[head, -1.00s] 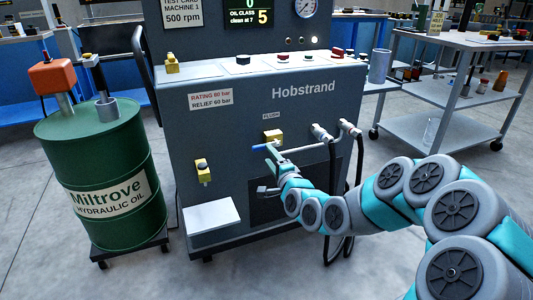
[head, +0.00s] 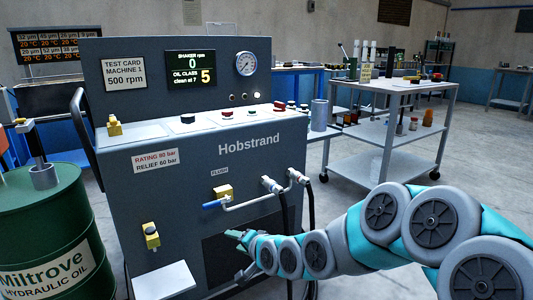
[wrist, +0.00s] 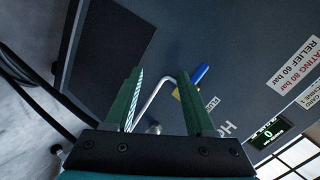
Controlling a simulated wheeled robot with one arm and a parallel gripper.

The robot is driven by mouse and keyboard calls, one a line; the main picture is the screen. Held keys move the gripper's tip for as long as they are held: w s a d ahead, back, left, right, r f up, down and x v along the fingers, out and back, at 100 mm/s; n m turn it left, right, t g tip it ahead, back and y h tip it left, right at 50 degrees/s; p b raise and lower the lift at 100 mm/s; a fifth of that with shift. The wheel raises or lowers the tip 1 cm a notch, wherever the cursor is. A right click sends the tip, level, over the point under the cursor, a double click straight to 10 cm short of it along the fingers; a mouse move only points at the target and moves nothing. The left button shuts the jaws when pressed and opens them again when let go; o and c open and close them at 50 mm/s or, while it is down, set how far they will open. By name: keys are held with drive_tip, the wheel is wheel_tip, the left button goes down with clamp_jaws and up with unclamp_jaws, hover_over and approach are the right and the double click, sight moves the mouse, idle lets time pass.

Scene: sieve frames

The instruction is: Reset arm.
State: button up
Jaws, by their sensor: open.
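My gripper (head: 238,236) is in front of the lower front panel of the grey Hobstrand machine (head: 260,165), just below the blue-handled flush lever (head: 215,204). In the wrist view its two green fingers (wrist: 163,105) stand apart with nothing held between them. The lever's bent metal pipe (wrist: 152,100) shows beyond the gap, and the blue handle (wrist: 200,73) lies behind the right finger. I cannot tell from the wrist view how far the fingertips are from the pipe. My arm reaches in from the lower right.
A green oil drum (head: 35,225) stands at the left. Black hoses (head: 311,220) hang from the machine's front fittings. A white shelf (head: 165,281) juts out low at the front. A metal cart (head: 390,130) stands at the right, with open floor around it.

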drive_tip(key=s+d+n+g+h, duration=0.2)
drive_tip(key=s+d+g, duration=0.2)
drive_tip(key=s+d, duration=0.4)
drive_tip(key=s+d+n+g+h, duration=0.2)
drive_tip(key=s+d, duration=0.6)
drive_tip(key=s, duration=1.1)
drive_tip(key=s+d+n+g+h, duration=0.1)
drive_tip(key=s+d+g+h, duration=0.2)
drive_tip(key=s, duration=1.1)
drive_tip(key=d+g, duration=0.2)
drive_tip(key=d, duration=0.3)
drive_tip(key=shift+f+n+g+h, duration=0.2)
drive_tip(key=shift+n+g+h, duration=0.2)
drive_tip(key=shift+d, duration=0.1)
drive_tip(key=shift+c, duration=0.2)
